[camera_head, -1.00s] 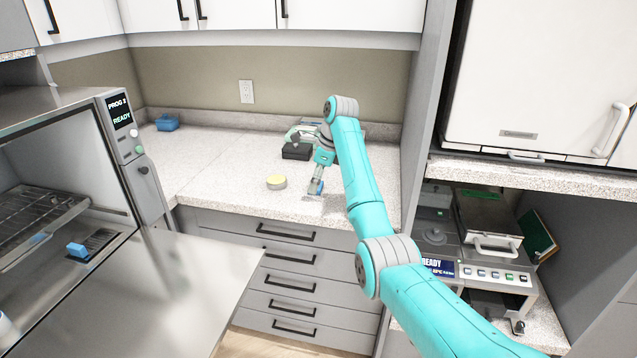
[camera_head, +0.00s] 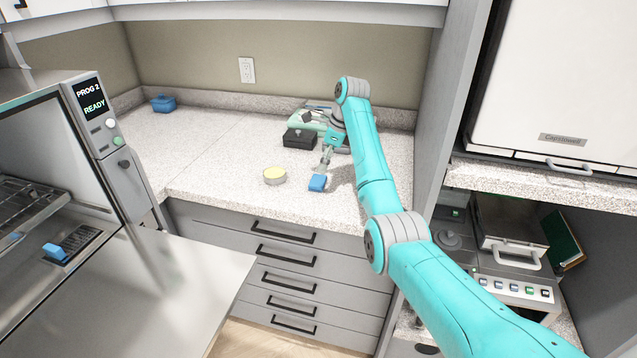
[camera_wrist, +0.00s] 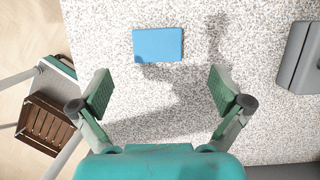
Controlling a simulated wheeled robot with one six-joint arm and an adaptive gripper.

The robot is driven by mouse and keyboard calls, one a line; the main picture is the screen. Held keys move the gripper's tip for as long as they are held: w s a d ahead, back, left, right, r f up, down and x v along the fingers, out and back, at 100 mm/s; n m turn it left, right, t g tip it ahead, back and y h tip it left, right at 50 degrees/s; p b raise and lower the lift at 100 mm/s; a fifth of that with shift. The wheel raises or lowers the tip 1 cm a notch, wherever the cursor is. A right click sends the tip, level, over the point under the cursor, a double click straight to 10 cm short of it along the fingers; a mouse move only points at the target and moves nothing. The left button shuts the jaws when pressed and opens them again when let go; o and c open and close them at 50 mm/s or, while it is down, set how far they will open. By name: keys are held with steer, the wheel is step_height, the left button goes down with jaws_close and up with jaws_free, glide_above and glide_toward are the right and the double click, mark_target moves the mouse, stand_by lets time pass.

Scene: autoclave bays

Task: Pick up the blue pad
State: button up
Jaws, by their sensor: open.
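The blue pad (camera_head: 317,183) lies flat on the speckled counter, near its front edge. In the wrist view the blue pad (camera_wrist: 158,44) is a plain blue rectangle, fully visible and untouched. My gripper (camera_head: 325,168) is above the counter, just behind the pad in the head view. In the wrist view my gripper (camera_wrist: 155,91) is open and empty, its two fingers spread wider than the pad. The pad is beyond the fingertips, centred roughly between them.
A round tin with a yellow top (camera_head: 274,175) stands left of the pad. A black box (camera_head: 299,138) is behind, and a blue container (camera_head: 163,104) sits at the back left. An open autoclave (camera_head: 60,170) is at left.

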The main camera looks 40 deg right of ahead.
mark_target(318, 180)
steer(key=shift+x, duration=3.4)
steer(key=shift+s+a, duration=0.15)
steer(key=c, duration=0.9)
